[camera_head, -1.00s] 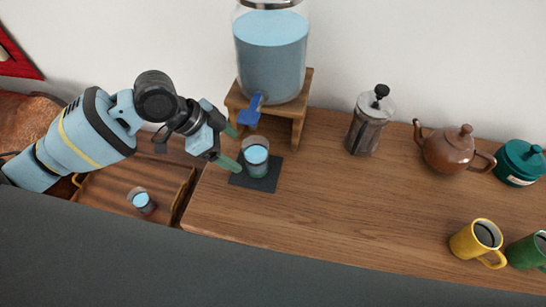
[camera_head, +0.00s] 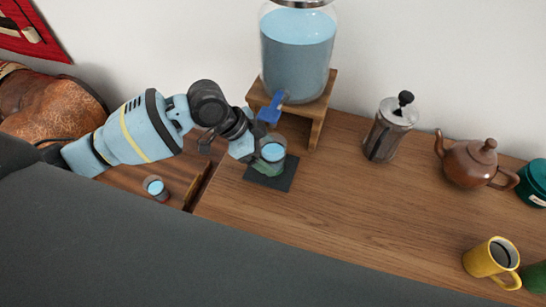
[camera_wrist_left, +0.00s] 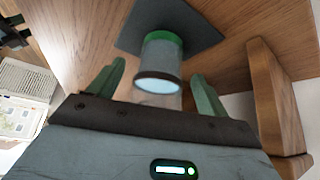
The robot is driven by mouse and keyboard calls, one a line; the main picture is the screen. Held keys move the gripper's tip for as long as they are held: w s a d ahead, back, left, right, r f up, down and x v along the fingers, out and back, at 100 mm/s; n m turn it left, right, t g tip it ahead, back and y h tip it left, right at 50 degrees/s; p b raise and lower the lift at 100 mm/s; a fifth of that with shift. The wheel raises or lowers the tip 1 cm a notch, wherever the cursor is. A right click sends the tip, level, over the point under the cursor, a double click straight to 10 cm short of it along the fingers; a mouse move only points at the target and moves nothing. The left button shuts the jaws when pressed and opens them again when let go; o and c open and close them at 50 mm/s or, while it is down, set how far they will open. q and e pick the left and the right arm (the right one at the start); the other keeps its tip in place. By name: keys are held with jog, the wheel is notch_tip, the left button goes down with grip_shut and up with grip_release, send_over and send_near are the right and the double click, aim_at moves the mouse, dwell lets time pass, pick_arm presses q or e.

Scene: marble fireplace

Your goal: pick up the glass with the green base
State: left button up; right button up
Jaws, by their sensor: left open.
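The glass with the green base (camera_head: 272,152) stands upright on a dark square mat (camera_head: 280,180), in front of the dispenser, with pale blue water in it. It also shows in the left wrist view (camera_wrist_left: 160,62), its green base against the mat. My left gripper (camera_head: 262,163) is open at the glass. In the left wrist view its two green fingers (camera_wrist_left: 158,72) stand either side of the glass, with gaps visible. In the head view the glass partly hides the fingers. My right gripper is not in view.
The water dispenser (camera_head: 298,60) with a blue tap (camera_head: 271,108) stands on a wooden stand (camera_head: 317,125) close behind the gripper. Another glass (camera_head: 156,188) is lower left. A French press (camera_head: 388,130), teapot (camera_head: 470,163) and yellow mug (camera_head: 490,262) stand right. The middle counter is clear.

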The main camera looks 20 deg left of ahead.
pick_arm(q)
jog(key=shift+x, duration=1)
jog(key=shift+r, duration=0.1)
jog(key=c, duration=1.4)
